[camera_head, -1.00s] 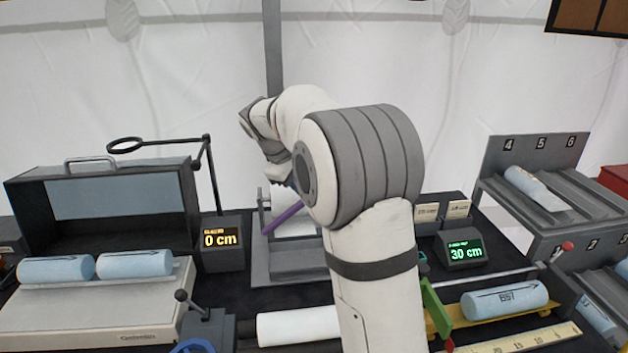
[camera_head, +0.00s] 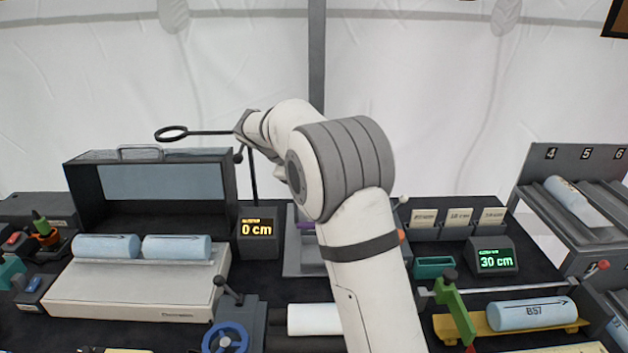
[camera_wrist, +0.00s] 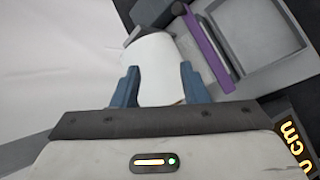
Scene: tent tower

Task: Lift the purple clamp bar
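The purple clamp bar (camera_wrist: 209,50) lies across a grey stand, to the right of my gripper's fingers in the wrist view. In the head view only a small part of the bar (camera_head: 304,226) shows beside my arm. My gripper (camera_wrist: 156,86) has its two blue fingers spread apart. A white cylinder (camera_wrist: 160,62) shows beyond and between the fingers; I cannot tell whether they touch it. The fingers are apart from the purple bar. My arm hides much of the stand in the head view.
A black display reading 0 cm (camera_head: 258,230) stands left of the grey stand (camera_head: 292,262). A black ring on a post (camera_head: 172,133) is near my wrist. A white cylinder (camera_head: 313,319) lies in front. A 30 cm display (camera_head: 494,258) is at right.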

